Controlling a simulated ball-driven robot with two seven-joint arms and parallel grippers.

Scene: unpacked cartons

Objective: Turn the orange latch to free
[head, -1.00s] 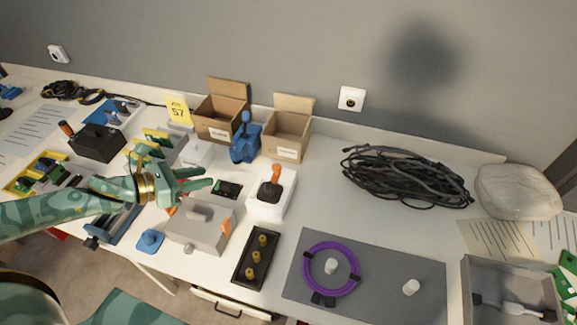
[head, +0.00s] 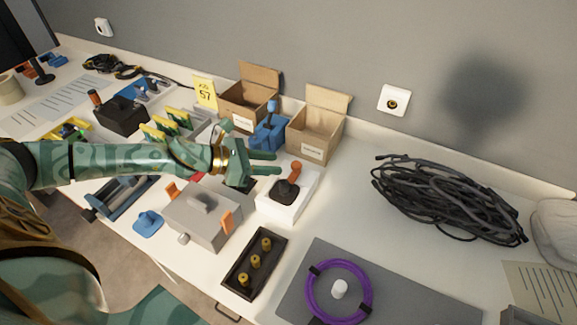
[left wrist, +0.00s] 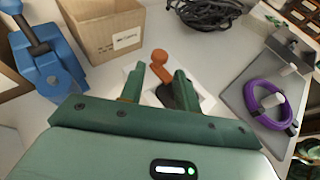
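A grey box (head: 200,222) with a handle on top stands near the table's front. It has an orange latch (head: 226,223) at its right end and another orange latch (head: 172,190) at its left end. Both look upright. A white box (head: 286,204) behind it to the right carries a black-based lever with an orange knob (head: 296,167). My left gripper (head: 270,163) is open and empty, just left of this knob in the head view. In the left wrist view its two fingers (left wrist: 159,80) are apart, with the orange knob (left wrist: 159,57) showing beyond the gap. My right gripper is out of view.
Two open cartons (head: 318,138) and a blue device (head: 270,130) stand behind the gripper. A black tray (head: 240,278) with yellow knobs and a purple ring (head: 313,300) on a grey mat lie in front. A black cable coil (head: 445,200) lies right. Bare table separates it from the white box.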

